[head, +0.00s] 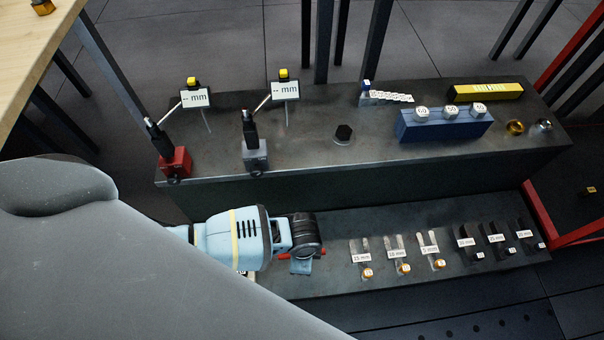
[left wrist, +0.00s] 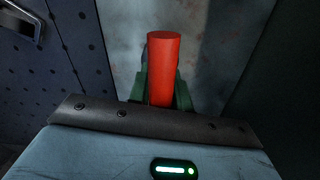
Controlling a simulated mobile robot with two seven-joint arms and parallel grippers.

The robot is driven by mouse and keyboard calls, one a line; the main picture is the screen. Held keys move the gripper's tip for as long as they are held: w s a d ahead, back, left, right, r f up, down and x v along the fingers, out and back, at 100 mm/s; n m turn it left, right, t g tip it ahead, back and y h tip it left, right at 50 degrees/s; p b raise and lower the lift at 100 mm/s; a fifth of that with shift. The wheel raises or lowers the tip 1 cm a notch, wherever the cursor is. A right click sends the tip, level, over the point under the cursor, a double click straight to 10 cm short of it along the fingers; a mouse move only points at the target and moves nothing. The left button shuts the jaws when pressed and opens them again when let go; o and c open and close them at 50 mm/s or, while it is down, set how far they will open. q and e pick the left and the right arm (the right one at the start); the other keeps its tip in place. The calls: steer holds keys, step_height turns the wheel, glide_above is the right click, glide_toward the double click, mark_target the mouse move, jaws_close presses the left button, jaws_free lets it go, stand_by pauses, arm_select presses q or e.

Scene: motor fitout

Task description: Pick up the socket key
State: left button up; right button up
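My left gripper (head: 302,266) reaches in from the left over the near lower shelf. A red bar, seemingly the socket key's handle (head: 284,255), shows at its fingers, mostly hidden in the head view. In the left wrist view the red cylindrical handle (left wrist: 163,70) stands between the green fingers of the left gripper (left wrist: 162,92), which lie close against both its sides. The rest of the key is hidden, and I cannot tell whether it touches the shelf. My right gripper is not in view.
The lower shelf (head: 330,285) carries several labelled slots to the right. The upper bench (head: 300,155) holds two gauges with mm signs, a black hex piece (head: 343,134), a blue block (head: 440,128) with sockets and a yellow box (head: 485,92). A red frame (head: 545,220) stands at right.

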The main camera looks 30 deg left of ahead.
arm_select(q)
jaws_close()
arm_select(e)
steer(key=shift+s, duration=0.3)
